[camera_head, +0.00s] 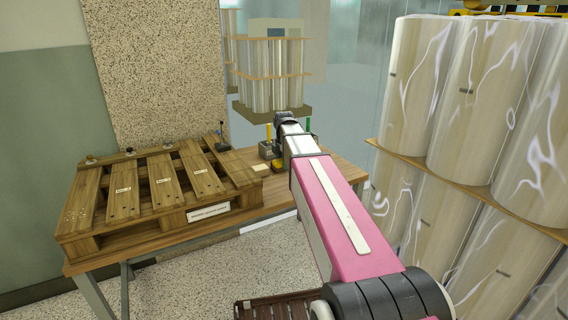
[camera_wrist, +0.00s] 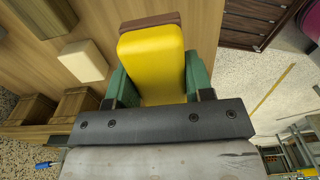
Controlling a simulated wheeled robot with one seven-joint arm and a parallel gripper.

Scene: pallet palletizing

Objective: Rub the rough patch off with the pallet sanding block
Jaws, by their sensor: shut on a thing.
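The pallet sanding block (camera_wrist: 152,58) is yellow with a brown layer along its far edge. My gripper (camera_wrist: 157,78) is shut on it, with a green finger on each side in the wrist view. In the head view my gripper (camera_head: 278,158) is over the right part of the wooden table, right of the pallet, and the block shows as a small yellow piece. The wooden pallet (camera_head: 160,190) lies on the table with several labelled boards. Pale specks (camera_head: 76,213) mark its left board near the front; I cannot tell if they are the rough patch.
A cream block (camera_wrist: 83,61) lies on the table (camera_head: 335,172) beside the sanding block. A yellow upright (camera_head: 268,132) and a green one (camera_head: 308,125) stand near my gripper. Small knobs sit along the pallet's back edge. Large wrapped rolls (camera_head: 480,100) crowd the right side.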

